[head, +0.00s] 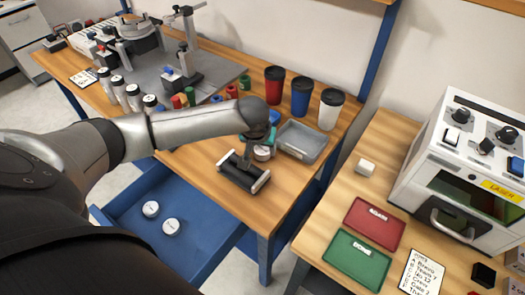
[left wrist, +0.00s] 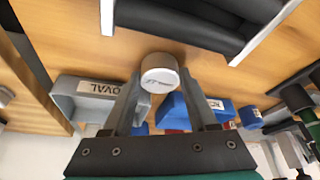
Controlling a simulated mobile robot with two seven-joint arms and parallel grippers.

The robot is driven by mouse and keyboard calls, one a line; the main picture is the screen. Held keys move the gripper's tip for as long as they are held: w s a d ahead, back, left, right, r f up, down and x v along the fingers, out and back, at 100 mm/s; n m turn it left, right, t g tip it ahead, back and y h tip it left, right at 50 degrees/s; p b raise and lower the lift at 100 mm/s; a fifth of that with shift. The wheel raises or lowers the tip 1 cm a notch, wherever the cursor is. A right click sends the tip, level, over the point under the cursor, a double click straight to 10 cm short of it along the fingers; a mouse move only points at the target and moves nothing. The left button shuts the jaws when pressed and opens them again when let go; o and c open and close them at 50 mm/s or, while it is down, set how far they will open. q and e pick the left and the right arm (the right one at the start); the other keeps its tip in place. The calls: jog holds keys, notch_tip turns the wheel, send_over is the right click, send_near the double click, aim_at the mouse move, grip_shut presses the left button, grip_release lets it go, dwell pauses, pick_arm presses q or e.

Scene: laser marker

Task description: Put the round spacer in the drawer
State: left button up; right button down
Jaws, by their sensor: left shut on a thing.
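My left gripper (head: 256,152) reaches over the wooden workbench. Its two fingers are shut on a white round spacer (left wrist: 160,74), which shows between the fingertips in the left wrist view. In the head view the spacer (head: 263,154) is partly hidden by the gripper; whether it touches the bench top is hard to tell. The blue drawer (head: 205,240) is pulled open below the bench front, to the left of and lower than the gripper. Two white round pieces (head: 161,217) lie inside it, with bare floor around them. My right gripper is not in view.
A dark cradle with pale ends (head: 243,172) stands right by the gripper, near the bench edge. A grey tray (head: 302,142) is to the right. Several lidded cups (head: 301,92) stand behind. Red (head: 374,222) and green (head: 357,260) trays lie on the other table.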

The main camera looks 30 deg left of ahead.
aim_at(262, 150)
pick_arm(q)
grip_shut()
notch_tip(262, 150, up, 19)
jog(key=p, duration=0.5)
jog(key=s+d+r+m, duration=0.1)
jog(key=s+d+r, duration=0.1)
jog(key=d, duration=0.4)
jog(key=s+d+r+m+h+b, duration=0.1)
jog(key=s+d+r+m, duration=0.1)
jog(key=d+r, duration=0.2)
jog(key=shift+s+d+m+b, duration=0.3)
jog(key=shift+d, duration=0.75)
